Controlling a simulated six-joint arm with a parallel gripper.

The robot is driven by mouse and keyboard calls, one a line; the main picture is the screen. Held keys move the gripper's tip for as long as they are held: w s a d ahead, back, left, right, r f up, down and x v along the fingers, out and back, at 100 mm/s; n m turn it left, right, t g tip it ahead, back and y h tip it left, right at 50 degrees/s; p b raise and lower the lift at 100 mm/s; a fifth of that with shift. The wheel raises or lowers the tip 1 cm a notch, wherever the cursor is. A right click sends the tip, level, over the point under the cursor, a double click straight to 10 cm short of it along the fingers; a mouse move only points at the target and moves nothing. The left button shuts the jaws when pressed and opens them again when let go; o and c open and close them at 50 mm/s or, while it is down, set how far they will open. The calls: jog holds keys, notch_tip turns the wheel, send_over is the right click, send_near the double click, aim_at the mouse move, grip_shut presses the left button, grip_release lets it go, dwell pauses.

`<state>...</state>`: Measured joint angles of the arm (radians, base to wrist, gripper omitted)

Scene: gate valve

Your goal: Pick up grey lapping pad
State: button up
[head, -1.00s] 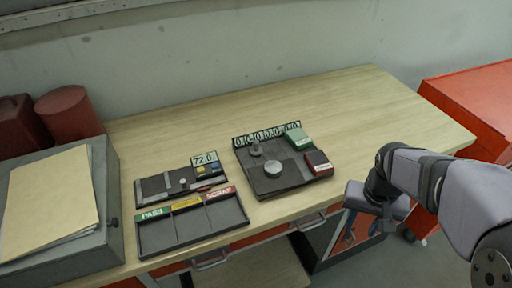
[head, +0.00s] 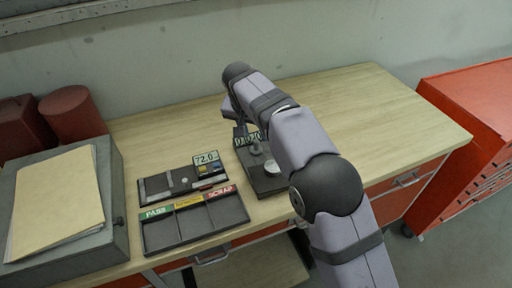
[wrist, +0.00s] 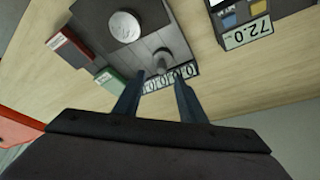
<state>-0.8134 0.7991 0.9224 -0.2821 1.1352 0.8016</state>
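A small grey piece with an upright knob (head: 256,149), which looks like the grey lapping pad, stands on the dark tray (head: 266,184) near its back edge. In the wrist view it (wrist: 161,61) lies just beyond my fingertips, roughly between them in the picture. My gripper (wrist: 158,80) is open and empty, with its two fingers spread. The wrist view does not show it touching the piece. In the head view my arm reaches over the tray and hides its right part; the fingertips are hard to make out there.
A round silver disc (wrist: 124,27) lies on the tray beside the grey piece. A green block (wrist: 111,83) and a dark red block (wrist: 69,46) sit at the tray's side. A gauge reading 72.0 (head: 207,158) stands left.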

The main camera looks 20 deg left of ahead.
aim_at(256, 141)
jog(key=shift+p+x, duration=1.95)
jog(key=shift+x, duration=1.7)
jog(key=shift+a, duration=0.2)
jog(key=shift+c, duration=0.2)
grip_shut()
